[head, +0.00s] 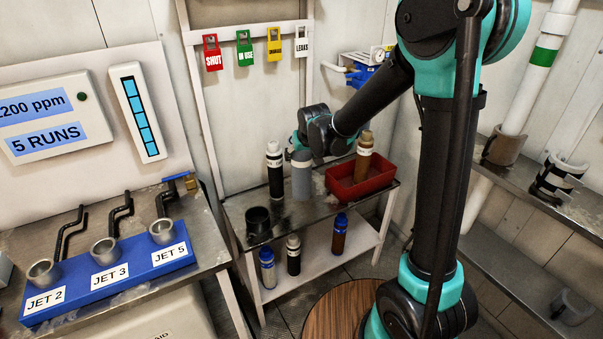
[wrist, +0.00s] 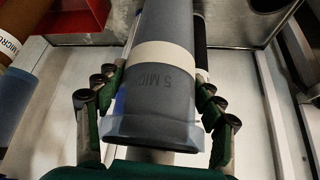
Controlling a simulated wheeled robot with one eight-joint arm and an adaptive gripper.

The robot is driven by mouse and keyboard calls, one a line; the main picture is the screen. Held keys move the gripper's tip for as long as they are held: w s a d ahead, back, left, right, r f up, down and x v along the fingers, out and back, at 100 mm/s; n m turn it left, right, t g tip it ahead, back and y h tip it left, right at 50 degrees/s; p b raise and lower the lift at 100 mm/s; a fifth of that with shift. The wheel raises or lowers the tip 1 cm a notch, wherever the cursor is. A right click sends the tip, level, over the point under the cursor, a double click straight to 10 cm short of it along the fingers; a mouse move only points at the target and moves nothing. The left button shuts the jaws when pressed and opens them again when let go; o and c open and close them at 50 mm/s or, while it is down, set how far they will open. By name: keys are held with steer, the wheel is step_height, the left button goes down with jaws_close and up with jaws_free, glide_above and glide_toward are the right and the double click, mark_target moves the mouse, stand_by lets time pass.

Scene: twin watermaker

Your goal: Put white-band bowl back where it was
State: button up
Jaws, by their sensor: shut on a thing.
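My gripper (wrist: 160,110) is shut on a grey cartridge (wrist: 168,85), with fingers on both sides of it. The cartridge has a cream band, lettering that reads "5 MIC" and a pale translucent collar at its near end. In the head view the grey cartridge (head: 302,180) is upright under my gripper (head: 301,155), at the metal bench top; whether it touches the bench is unclear. A black bowl-like piece with white bands (head: 556,178) sits on the right shelf. A dark open cup (head: 258,222) stands on the bench; no white band shows on it.
A black, white-topped cartridge (head: 274,172) stands close left of the held one. A red tray (head: 362,190) with a brown cartridge (head: 364,155) is close right. Several bottles stand on the lower shelf (head: 315,262). A brown-grey holder (head: 502,147) is on the right shelf.

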mark_target(301, 172)
steer(key=shift+f, duration=3.35)
steer(key=o, duration=1.9)
steer(key=shift+f, duration=0.1)
steer(key=v, duration=1.2)
steer(key=s+d+f+m, duration=0.1)
steer(key=s+d+f, duration=0.1)
steer(key=s+d, duration=0.5)
steer(key=s+d+f+m+g+h, duration=0.1)
steer(key=s+d+f, duration=0.2)
steer(key=s+d, duration=0.4)
steer(key=s+d+f+m+g+h, duration=0.1)
steer(key=s+d+f, duration=0.1)
steer(key=s+d, duration=0.5)
steer(key=shift+d+f+m, duration=0.15)
steer(key=shift+d+m, duration=0.05)
steer(key=shift+d, duration=0.5)
steer(key=shift+d+f+m, duration=0.2)
steer(key=shift+d, duration=0.45)
